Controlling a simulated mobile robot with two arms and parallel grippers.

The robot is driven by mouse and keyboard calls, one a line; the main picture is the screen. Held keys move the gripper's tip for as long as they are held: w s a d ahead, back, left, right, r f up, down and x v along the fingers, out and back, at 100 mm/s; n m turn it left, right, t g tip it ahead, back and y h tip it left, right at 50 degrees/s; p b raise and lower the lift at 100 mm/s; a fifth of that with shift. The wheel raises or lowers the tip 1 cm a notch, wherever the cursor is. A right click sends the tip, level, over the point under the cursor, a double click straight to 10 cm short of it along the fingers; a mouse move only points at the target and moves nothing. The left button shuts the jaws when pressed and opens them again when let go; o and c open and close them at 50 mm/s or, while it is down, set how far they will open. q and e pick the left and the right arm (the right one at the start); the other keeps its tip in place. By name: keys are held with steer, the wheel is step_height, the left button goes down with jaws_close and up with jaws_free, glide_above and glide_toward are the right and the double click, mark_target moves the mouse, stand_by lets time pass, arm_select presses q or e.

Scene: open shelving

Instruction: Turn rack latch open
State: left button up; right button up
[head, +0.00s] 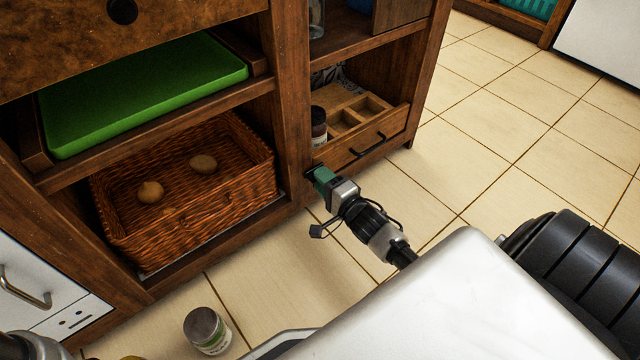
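The wooden rack is a shelving unit (292,95). A wooden compartment tray (350,153) with a dark handle (368,150) sits in its lower right bay. My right gripper (314,173) reaches in from the lower right, its green-and-grey end at the tray's left front corner, beside the upright post. The fingertips are against or very near the wood; I cannot tell whether they touch it. I cannot make out a latch, and the gripper covers that corner. Whether the fingers are open or shut does not show.
A wicker basket (190,226) with round, potato-like items sits in the lower left bay, under a green board (145,90). A dark-topped jar (319,128) stands by the tray. Another jar (207,331) stands on the tiled floor. Open floor (480,150) lies right.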

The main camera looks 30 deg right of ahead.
steer(key=shift+w, duration=0.65)
jaws_close()
